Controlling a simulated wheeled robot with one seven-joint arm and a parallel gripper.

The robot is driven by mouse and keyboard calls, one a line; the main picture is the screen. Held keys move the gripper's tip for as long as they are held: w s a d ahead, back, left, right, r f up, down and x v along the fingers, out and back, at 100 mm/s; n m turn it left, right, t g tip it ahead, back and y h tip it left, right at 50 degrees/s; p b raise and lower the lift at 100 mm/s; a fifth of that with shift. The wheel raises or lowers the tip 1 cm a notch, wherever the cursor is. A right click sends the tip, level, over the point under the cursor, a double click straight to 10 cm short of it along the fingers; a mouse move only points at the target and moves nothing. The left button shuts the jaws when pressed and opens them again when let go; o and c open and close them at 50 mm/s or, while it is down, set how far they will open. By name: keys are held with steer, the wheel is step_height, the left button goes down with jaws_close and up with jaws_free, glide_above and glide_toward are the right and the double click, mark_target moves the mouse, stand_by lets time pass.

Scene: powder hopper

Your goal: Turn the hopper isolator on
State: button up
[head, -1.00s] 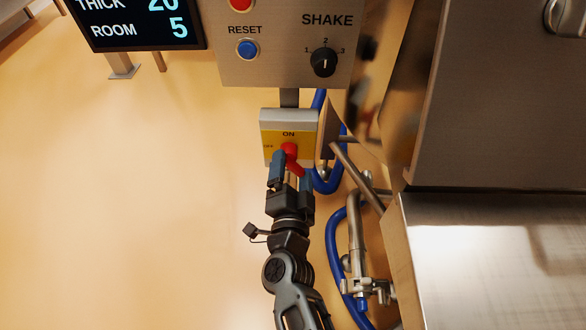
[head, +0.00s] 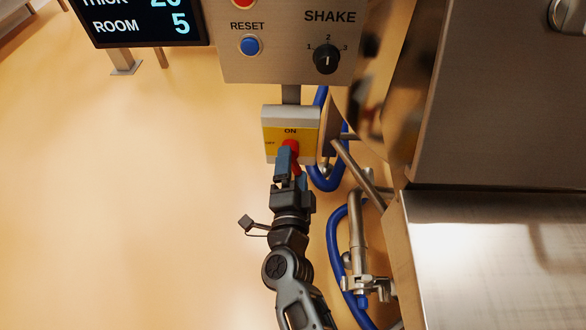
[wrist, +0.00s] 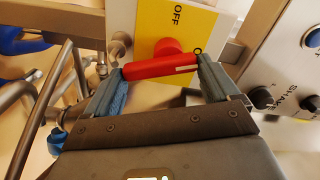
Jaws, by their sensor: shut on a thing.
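The hopper isolator (head: 271,128) is a grey box with a yellow plate. ON is printed at the plate's top and OFF at its left. Its red handle (head: 290,145) stands nearly upright in the head view, its upper end towards ON. My gripper (head: 292,163) is shut on the handle and partly hides it. In the wrist view, the red handle (wrist: 163,68) spans between my gripper's fingers (wrist: 162,65), one at each end. A pale mark shows on the handle's end nearer ON. The yellow plate (wrist: 200,22) is behind it.
A control panel (head: 285,70) with a blue RESET button (head: 250,45) and a black SHAKE knob (head: 326,59) is just above the isolator. A blue hose (head: 335,240) and steel pipes (head: 356,235) run close on the right. Open floor lies to the left.

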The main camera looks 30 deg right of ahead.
steer(key=o, duration=0.8)
steer(key=shift+s, duration=0.1)
steer(key=shift+p+v, duration=0.5)
steer(key=shift+v, duration=3.35)
